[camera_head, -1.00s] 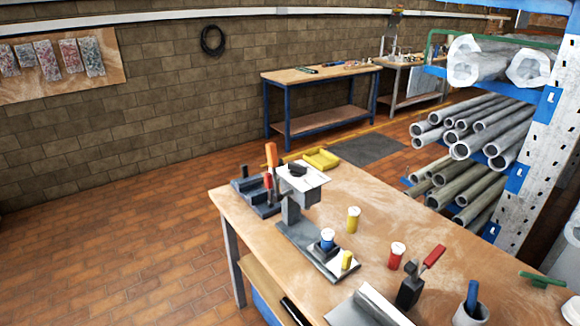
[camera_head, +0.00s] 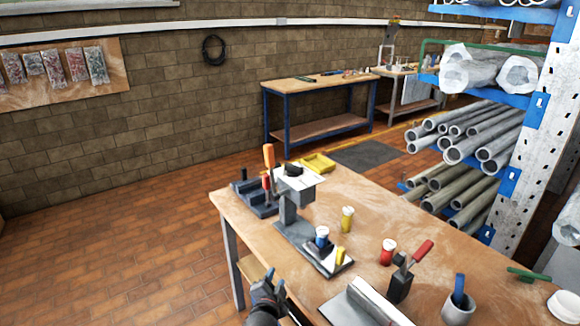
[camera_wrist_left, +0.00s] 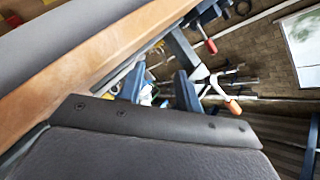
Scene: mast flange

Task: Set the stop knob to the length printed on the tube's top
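Three short tubes with white tops are on the wooden workbench (camera_head: 400,215). The blue tube (camera_head: 322,241) sits on the base plate of a grey upright fixture (camera_head: 289,212). The yellow tube (camera_head: 347,222) stands behind it, and the red tube (camera_head: 387,256) stands to the right. A small yellow piece (camera_head: 340,257), possibly the stop knob, is on the plate beside the blue tube. Any print on the tops is too small to read. My left gripper (camera_head: 268,287) is at the bench's left front edge, fingers apart and empty, clear of the tubes. My right gripper is out of view.
A pipe shelf (camera_head: 515,180) stands right.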

